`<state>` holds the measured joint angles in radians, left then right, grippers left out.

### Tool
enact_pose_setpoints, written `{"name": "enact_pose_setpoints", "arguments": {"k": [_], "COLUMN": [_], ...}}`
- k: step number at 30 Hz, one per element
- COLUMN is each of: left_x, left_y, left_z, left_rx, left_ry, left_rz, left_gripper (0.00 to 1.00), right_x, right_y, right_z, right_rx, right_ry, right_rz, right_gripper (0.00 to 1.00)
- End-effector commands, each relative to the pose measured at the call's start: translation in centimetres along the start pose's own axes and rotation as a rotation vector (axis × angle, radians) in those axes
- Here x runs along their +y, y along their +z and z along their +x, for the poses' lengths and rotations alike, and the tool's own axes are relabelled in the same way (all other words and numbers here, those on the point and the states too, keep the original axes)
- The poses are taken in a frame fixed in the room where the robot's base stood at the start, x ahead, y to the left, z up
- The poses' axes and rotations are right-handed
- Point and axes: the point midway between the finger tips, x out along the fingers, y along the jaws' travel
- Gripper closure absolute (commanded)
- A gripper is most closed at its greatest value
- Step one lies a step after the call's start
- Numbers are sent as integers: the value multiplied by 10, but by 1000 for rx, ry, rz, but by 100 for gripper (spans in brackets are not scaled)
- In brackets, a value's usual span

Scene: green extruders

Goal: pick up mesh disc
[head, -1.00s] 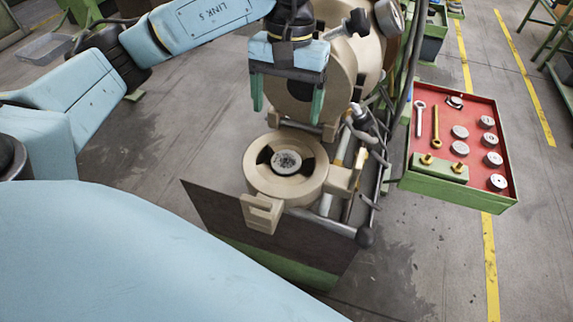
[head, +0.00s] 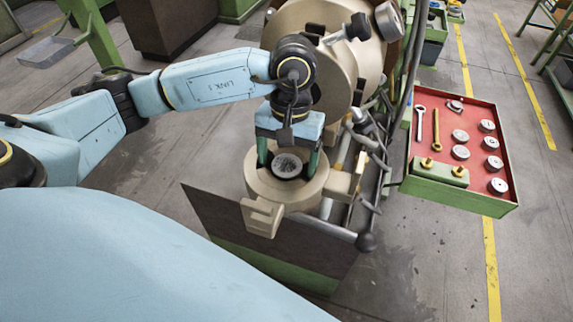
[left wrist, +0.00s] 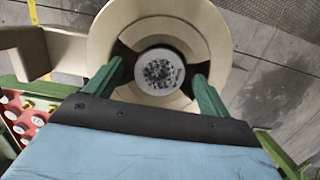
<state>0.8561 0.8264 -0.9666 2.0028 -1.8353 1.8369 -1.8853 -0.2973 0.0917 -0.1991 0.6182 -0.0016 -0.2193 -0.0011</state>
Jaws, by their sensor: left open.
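The mesh disc (head: 288,166) is a small round grey piece with a dark speckled face. It sits in the middle of a beige round holder (head: 262,192) on the extruder. In the left wrist view the disc (left wrist: 159,72) lies just beyond and between my fingertips. My left gripper (head: 289,164) is open, its two green fingers on either side of the disc; it also shows in the left wrist view (left wrist: 158,70). I cannot tell whether the fingers touch the disc. My right gripper is not in view.
A red-topped tray (head: 474,150) at the right holds several round discs, wrenches and a green block with brass pieces. The large beige extruder body (head: 335,75) stands right behind my gripper. Hoses and rods (head: 368,150) crowd the holder's right side.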

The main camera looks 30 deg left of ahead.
Motion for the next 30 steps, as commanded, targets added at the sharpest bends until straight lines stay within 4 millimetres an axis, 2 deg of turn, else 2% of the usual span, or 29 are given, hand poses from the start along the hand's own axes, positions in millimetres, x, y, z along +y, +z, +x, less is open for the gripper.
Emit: {"name": "enact_pose_setpoints", "arguments": {"k": [3,16,25,30], "left_x": [0,0,0,0], "left_y": [0,0,0,4], "left_z": [0,0,-6,-34], "left_rx": [0,0,3,7], "left_ry": [0,0,2,4], "left_rz": [0,-1,-1,0], "left_gripper": [18,75,75,75], "right_x": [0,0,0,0], "right_y": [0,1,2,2], "right_z": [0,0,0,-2], "right_rx": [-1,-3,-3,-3], "right_ry": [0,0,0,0], "right_rz": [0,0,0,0], "right_gripper": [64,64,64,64]}}
